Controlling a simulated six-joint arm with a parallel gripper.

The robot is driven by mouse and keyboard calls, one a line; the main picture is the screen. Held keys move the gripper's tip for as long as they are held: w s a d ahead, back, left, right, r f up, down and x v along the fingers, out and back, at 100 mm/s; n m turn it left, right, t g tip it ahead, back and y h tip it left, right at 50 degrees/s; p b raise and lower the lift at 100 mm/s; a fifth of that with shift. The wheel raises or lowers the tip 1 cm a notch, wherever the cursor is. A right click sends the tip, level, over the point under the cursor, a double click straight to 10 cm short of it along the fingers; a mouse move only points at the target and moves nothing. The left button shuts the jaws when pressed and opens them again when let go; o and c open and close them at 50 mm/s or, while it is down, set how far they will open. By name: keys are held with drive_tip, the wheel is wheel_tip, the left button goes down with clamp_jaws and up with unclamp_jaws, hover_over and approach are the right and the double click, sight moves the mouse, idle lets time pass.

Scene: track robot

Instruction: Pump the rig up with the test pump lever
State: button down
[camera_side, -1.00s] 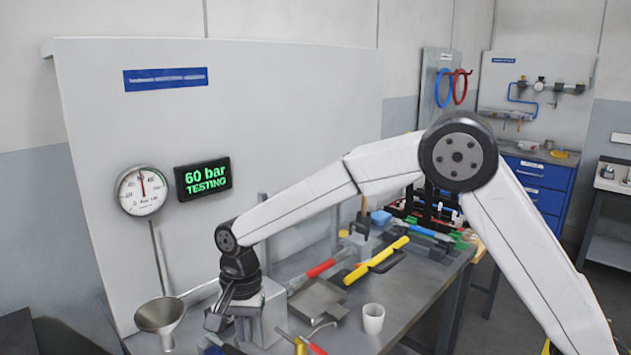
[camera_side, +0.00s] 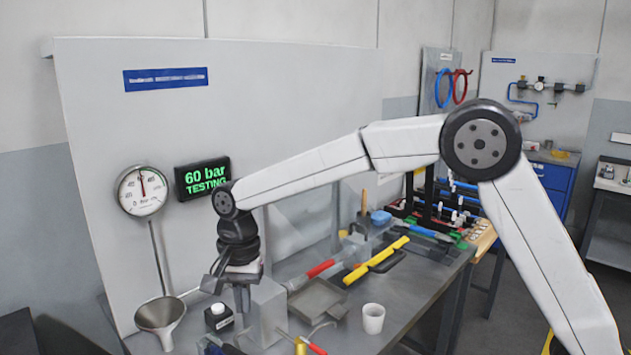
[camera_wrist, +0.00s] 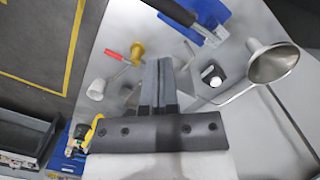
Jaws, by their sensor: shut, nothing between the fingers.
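My gripper (camera_side: 240,300) is shut and empty, pointing down above and beside a grey block (camera_side: 268,312) at the left of the bench. In the wrist view its closed fingers (camera_wrist: 160,80) touch no handle. A red-handled bar (camera_side: 318,269) and a yellow-handled bar (camera_side: 376,261) lie to its right, apart from it. I cannot tell which handle is the pump lever. The round gauge (camera_side: 142,190) has its needle pointing nearly straight up. The display (camera_side: 203,178) reads "60 bar TESTING" in green.
A white cup (camera_side: 373,318), a grey tray (camera_side: 318,300) and a small red-handled tool (camera_side: 312,345) are nearby. The upright panel (camera_side: 280,110) bounds the back.

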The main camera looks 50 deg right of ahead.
idle(0.4)
drive_tip(key=shift+s+a+r, duration=0.2)
drive_tip(key=shift+s+a, duration=0.3)
drive_tip(key=shift+a, duration=0.1)
drive_tip(key=shift+s+a+r, duration=0.2)
drive_tip(key=shift+s+a, duration=0.3)
drive_tip(key=shift+a, duration=0.1)
drive_tip(key=shift+f, duration=0.2)
